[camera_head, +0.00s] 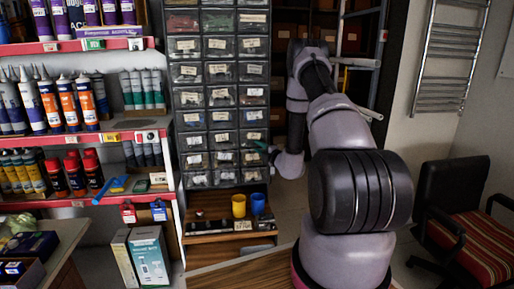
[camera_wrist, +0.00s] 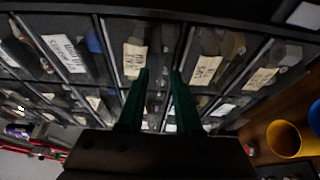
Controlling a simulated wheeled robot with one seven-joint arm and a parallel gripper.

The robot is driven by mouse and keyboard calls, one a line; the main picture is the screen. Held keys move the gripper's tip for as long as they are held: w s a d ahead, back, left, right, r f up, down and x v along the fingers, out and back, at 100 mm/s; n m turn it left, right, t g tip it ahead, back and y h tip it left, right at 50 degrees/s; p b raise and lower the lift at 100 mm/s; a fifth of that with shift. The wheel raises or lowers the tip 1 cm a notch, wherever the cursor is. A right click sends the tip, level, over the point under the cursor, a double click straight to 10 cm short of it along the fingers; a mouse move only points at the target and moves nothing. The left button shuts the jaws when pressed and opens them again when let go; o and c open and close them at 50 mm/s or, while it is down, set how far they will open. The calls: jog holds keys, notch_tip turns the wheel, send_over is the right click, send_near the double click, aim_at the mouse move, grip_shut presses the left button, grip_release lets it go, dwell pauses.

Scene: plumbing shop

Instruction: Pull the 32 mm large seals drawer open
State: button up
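The small-parts cabinet (camera_head: 221,110) stands left of my arm in the head view, with rows of clear-fronted drawers and pale labels. The labels are too small or blurred to read, so I cannot tell which drawer is the 32 mm large seals one. The drawers look closed. My gripper (camera_head: 262,147) is at the cabinet's right column, near the lower rows. In the wrist view, the two green fingers of my gripper (camera_wrist: 160,74) stand apart in front of the drawer fronts, with a labelled drawer (camera_wrist: 135,60) just beyond the left fingertip. Whether they touch a drawer is unclear.
A yellow cup (camera_head: 239,206) and a blue cup (camera_head: 258,203) stand on the wooden shelf below the drawers. Shelves of tubes and cans (camera_head: 75,140) are at left. A black chair (camera_head: 462,215) is at right, and a wooden surface (camera_head: 235,272) is in front.

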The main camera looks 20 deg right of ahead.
jog(key=shift+w+a, duration=0.15)
jog(key=shift+w, duration=0.7)
grip_shut()
dwell(0.8)
